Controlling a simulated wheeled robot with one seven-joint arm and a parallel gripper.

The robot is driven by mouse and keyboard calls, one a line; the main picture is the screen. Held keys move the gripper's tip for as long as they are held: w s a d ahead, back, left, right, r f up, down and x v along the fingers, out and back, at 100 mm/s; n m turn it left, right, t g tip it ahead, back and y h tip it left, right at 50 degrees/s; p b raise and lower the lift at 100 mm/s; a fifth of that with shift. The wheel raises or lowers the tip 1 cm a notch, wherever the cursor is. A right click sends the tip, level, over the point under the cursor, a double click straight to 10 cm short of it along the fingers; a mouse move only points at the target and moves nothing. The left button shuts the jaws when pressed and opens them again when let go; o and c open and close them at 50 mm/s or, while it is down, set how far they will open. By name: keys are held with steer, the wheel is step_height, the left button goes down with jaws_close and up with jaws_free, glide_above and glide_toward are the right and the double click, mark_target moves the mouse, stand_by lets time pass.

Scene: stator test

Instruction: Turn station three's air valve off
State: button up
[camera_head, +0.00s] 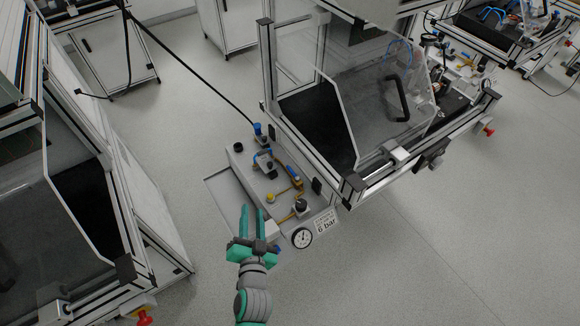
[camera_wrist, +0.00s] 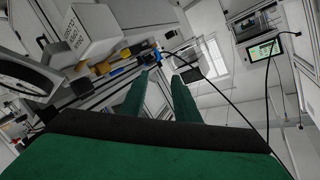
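A grey air panel (camera_head: 240,165) is fixed to the side of the station in the middle of the head view. A round gauge (camera_head: 301,238) sits at the panel's near end. My gripper (camera_head: 251,207) is open and empty beside the panel's near left part. Its fingers (camera_wrist: 157,85) also show apart in the wrist view.
A "6 bar" label (camera_head: 326,222) is next to the gauge. A black hose (camera_head: 190,73) runs from the upper left to a blue fitting (camera_head: 257,129). The station's framed guard (camera_head: 350,160) stands right of the panel. Another framed station (camera_head: 150,215) stands left, with free floor between.

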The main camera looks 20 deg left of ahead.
steer(key=w+a+r+n+g+y, duration=0.2)
steer(key=w+a+r+n+g, duration=0.1)
steer(key=a, duration=0.4)
steer(key=w+a+r+n+g+y, duration=0.2)
steer(key=w+a+n+g, duration=0.1)
steer(key=a, duration=0.4)
steer(key=w+a+r+n+g+y, duration=0.2)
steer(key=w+a+r+n+g, duration=0.1)
steer(key=a, duration=0.4)
steer(key=n+g+h, duration=0.4)
steer(key=h, duration=1)
glide_toward(291, 171)
steer(key=f, duration=0.5)
steer(key=w+f, duration=0.1)
steer(key=f, duration=0.1)
steer(key=shift+w+d+f, duration=0.1)
steer(key=shift+d+f, duration=0.05)
steer(key=shift+d, duration=0.15)
